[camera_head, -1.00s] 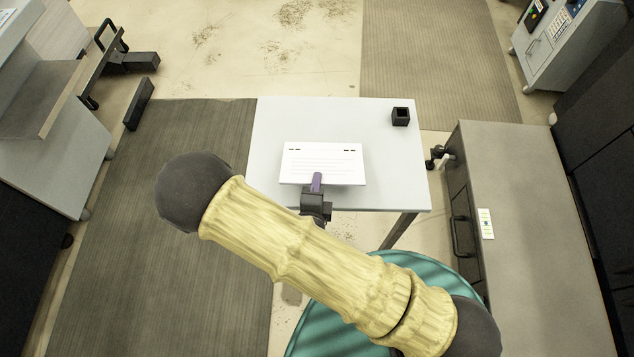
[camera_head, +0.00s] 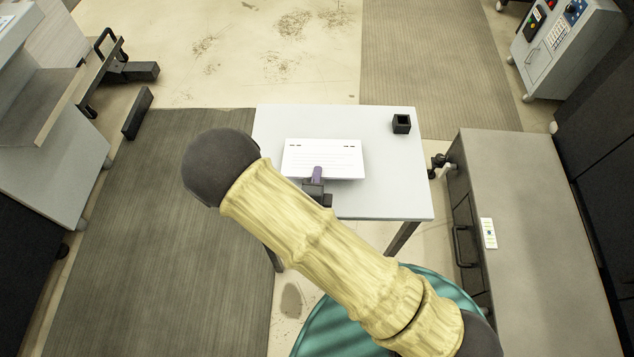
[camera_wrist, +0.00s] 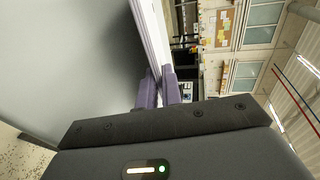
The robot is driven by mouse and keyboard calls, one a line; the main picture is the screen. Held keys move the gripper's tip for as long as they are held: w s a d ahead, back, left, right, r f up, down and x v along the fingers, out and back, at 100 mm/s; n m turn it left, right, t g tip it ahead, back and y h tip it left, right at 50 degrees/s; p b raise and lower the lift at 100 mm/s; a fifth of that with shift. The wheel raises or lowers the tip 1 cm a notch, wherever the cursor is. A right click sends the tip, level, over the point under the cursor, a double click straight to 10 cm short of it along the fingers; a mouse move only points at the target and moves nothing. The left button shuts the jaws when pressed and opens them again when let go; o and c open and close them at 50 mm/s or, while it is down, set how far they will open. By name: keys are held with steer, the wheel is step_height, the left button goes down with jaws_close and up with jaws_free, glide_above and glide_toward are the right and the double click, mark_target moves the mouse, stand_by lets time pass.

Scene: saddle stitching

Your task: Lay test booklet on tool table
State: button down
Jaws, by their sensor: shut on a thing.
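The test booklet (camera_head: 322,157) is a white, flat booklet with printed lines and two short dark marks near its far edge. In the head view it is over the left-middle part of the white tool table (camera_head: 380,180). My gripper (camera_head: 317,176) is shut on the booklet's near edge, its purple fingers pinching it. In the wrist view my gripper (camera_wrist: 158,90) grips the edge of the white booklet (camera_wrist: 146,22), with the table's grey-white top (camera_wrist: 60,60) beside it. A shadowed gap shows between booklet and table in the wrist view; I cannot tell whether they touch anywhere.
A small black open cup (camera_head: 401,124) stands at the table's far right corner. A grey cabinet (camera_head: 525,210) with a label stands to the right. Machines (camera_head: 45,130) stand at the left.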

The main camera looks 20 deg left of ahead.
steer(key=shift+a+b+x, duration=0.1)
steer(key=shift+b+x, duration=0.2)
steer(key=shift+x, duration=0.7)
steer(key=shift+a+b+x, duration=0.15)
steer(key=shift+b+x, duration=0.15)
steer(key=shift+x, duration=0.7)
steer(key=shift+s, duration=0.1)
steer(key=c, duration=1.5)
jaws_free()
steer(key=p+v, duration=0.2)
steer(key=v, duration=1.5)
steer(key=shift+s, duration=0.15)
